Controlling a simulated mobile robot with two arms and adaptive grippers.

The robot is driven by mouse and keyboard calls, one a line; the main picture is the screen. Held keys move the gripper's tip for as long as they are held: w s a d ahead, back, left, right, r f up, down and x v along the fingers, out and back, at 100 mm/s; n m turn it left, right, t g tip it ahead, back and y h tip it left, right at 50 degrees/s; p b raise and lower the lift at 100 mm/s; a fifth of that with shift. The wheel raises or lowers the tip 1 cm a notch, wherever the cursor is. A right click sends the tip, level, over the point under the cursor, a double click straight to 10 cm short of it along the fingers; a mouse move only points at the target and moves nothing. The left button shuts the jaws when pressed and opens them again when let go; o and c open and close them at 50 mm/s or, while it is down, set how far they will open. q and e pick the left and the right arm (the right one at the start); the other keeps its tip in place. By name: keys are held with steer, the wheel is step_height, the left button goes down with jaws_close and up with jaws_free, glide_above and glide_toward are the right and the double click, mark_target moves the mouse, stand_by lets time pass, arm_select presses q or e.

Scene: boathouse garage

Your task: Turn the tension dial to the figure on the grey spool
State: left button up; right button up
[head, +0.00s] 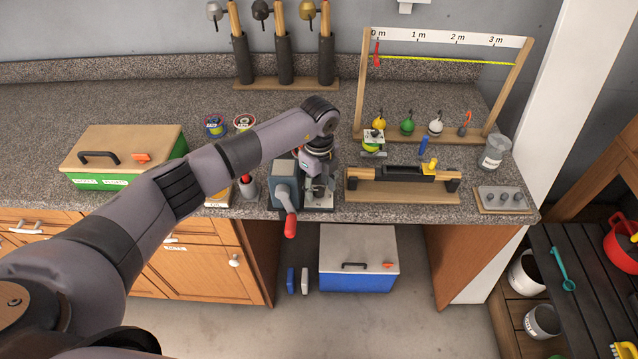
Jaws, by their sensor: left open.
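My left gripper (318,191) points down over the grey bench device (284,184), which has a red-handled crank (290,224) at its front. The fingers are apart, low at the device's right part. No tension dial can be made out; the wrist and fingers cover part of the device. Two small spools stand at the back of the counter: one with a blue rim (214,127) and one with a reddish rim and pale label (244,122). I cannot tell which spool is grey, and their figures are too small to read. My right gripper is not in view.
A green box with a wooden lid (125,142) is at left. A wooden stand with a black-and-yellow tool (405,186), a sinker tray (502,200) and a jar (493,152) are right of the device. A measuring frame (448,38) stands behind. My left arm crosses the counter.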

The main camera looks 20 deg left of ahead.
arm_select(q)
jaws_close()
stand_by(0.7)
